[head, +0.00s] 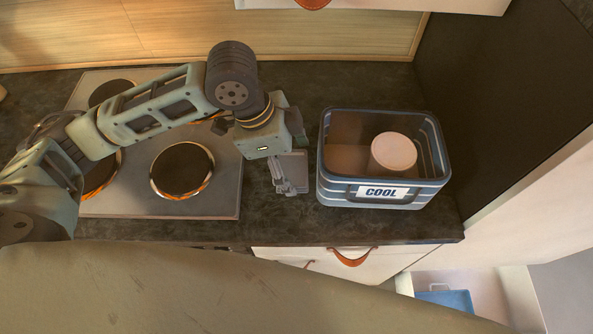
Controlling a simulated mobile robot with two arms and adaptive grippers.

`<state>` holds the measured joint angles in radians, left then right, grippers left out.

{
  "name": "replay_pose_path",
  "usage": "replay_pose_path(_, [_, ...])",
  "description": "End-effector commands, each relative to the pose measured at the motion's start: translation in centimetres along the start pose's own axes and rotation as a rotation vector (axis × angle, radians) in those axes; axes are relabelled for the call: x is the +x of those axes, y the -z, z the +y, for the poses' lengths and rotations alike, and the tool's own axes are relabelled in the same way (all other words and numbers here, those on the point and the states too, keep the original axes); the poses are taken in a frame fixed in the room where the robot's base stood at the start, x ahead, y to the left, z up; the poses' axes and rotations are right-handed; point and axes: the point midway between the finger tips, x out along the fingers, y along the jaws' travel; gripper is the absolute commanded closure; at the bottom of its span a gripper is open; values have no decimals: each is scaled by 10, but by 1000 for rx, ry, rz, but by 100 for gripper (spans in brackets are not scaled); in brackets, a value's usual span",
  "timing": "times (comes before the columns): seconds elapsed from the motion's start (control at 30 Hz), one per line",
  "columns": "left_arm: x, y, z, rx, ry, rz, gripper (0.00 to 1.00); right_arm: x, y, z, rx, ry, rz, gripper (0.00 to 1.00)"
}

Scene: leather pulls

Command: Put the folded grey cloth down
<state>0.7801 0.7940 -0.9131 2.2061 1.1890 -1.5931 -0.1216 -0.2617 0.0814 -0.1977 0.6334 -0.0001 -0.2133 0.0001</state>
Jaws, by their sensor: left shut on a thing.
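My left gripper (289,187) is above the dark counter, between the stove and the blue cool box. It is shut on a small flat grey piece, which I take to be the folded grey cloth (292,168). The cloth is partly hidden by the gripper and close to it in colour, so its full outline is hard to tell. I cannot tell for sure whether it touches the counter. My right gripper is not in view.
The open blue cool box (333,192), labelled COOL, stands right of my gripper with a round pale thing (394,152) inside. The stove (222,195) lies left. Bare counter (285,226) shows in front. An open drawer (490,283) at lower right holds something blue (446,299).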

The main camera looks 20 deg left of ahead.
Motion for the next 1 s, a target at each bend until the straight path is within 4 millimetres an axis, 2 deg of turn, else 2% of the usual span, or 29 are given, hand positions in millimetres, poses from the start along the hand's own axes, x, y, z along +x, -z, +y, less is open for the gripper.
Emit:
replay_pose_path(0.2, [39,-14,2,-1,-5,-4,43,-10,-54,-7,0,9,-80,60])
replay_pose_path(0.33, [50,-16,1,-1,-2,-2,43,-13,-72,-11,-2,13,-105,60])
replay_pose_path(0.47, [60,-20,2,0,-4,-3,43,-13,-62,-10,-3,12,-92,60])
replay_pose_path(0.6, [80,-26,2,-1,-4,-3,43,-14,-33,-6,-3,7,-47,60])
replay_pose_path(0.7, [86,-28,2,1,-2,-2,43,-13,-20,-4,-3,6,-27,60])
replay_pose_path(0.87, [86,-28,1,1,-1,-1,43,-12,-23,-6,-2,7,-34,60])
replay_pose_path(1.0, [89,-29,1,1,-2,-1,43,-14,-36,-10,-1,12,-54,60])
